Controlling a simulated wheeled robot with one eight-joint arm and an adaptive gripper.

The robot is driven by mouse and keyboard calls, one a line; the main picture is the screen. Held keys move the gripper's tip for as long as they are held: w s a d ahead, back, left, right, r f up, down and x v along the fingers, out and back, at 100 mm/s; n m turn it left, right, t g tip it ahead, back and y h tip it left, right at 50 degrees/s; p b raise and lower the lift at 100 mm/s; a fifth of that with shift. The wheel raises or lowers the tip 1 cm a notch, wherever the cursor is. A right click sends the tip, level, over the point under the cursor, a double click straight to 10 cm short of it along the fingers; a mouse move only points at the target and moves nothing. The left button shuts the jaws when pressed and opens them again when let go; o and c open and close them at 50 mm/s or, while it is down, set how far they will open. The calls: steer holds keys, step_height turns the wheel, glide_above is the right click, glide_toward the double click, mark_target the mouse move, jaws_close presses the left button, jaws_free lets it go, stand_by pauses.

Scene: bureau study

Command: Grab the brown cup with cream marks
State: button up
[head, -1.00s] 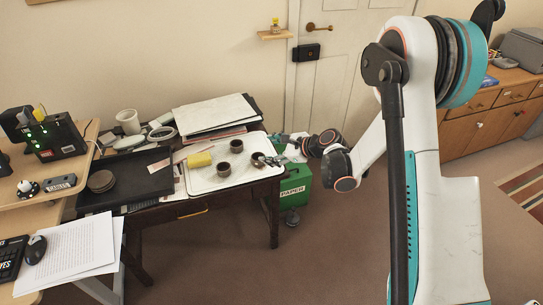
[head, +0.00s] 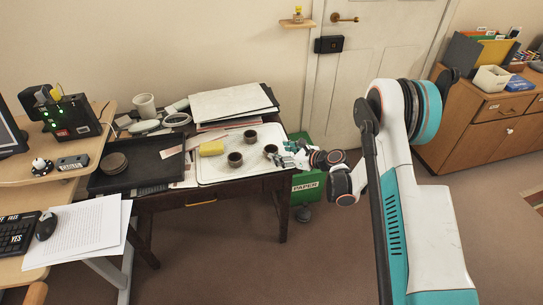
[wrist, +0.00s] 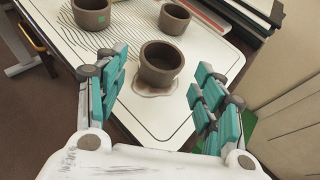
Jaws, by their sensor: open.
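Three small brown cups stand on the white tray (head: 215,173). One cup (wrist: 161,66) is upright in the middle of the wrist view, between and slightly beyond my open fingers; it also shows in the head view (head: 271,151), beside my gripper (head: 291,158). A second cup (wrist: 91,14) with a small green square is at the upper left of the wrist view. A third cup (wrist: 174,17) is at the top centre. I cannot make out cream marks on any cup. My gripper (wrist: 160,92) is open and empty.
A yellow sponge (head: 211,148) lies on the tray near the cups. A black tray (head: 135,163) and stacked papers (head: 230,102) share the table. A green paper bin (head: 309,188) stands by the table's right end. The door is behind.

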mark_target(266, 149)
steer(key=b+x, duration=0.2)
steer(key=x, duration=0.4)
steer(key=shift+w+a+r+b, duration=0.1)
steer(key=shift+a+b, duration=0.15)
steer(key=shift+b, duration=0.1)
steer(key=shift+r, duration=0.1)
steer(key=c, duration=1)
